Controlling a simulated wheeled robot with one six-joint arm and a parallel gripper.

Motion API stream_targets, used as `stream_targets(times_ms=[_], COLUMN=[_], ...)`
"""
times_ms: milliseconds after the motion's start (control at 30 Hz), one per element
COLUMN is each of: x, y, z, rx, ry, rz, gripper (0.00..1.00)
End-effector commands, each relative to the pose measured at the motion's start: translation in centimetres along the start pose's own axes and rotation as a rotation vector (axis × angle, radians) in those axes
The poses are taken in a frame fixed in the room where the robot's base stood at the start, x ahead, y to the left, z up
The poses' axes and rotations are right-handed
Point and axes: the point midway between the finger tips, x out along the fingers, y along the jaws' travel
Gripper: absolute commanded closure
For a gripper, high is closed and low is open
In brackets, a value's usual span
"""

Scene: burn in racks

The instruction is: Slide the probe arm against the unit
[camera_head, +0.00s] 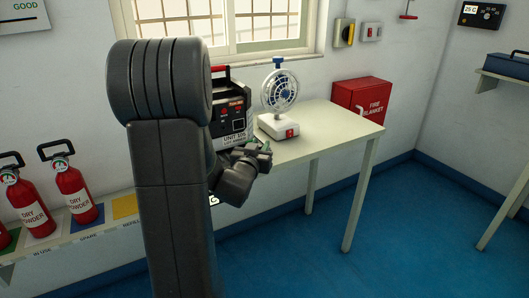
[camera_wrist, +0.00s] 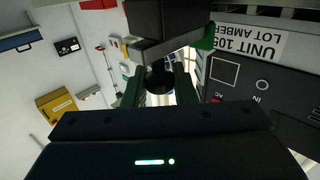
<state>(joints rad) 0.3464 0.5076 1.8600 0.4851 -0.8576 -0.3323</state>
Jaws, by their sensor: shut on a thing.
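The unit (camera_head: 228,122) is a dark box with a red handle, standing on the table left of the white fan. My gripper (camera_head: 262,149) is low in front of the unit. In the wrist view my gripper (camera_wrist: 160,82) has its green fingers shut on a dark rounded piece (camera_wrist: 158,78), which seems to be part of the probe arm. A dark bar (camera_wrist: 172,44) crosses just beyond the fingers. I cannot tell whether the bar touches the unit.
A white fan (camera_head: 280,92) stands on the pale table (camera_head: 335,131), close right of the unit. A red fire blanket box (camera_head: 361,98) is behind the table's right end. Fire extinguishers (camera_head: 71,190) stand on a low shelf at left. The table's front right is clear.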

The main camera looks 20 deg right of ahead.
Motion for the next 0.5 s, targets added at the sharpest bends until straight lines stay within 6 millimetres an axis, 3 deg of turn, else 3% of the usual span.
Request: stream_targets(times_ms=[200, 500], x=[2.4, 2.6], y=[-2.4, -2.6], z=[-0.1, 0.0], rx=[0.000, 0.001], ry=[0.002, 0.001], rz=[0.000, 0.001], gripper=[1.00, 1.00])
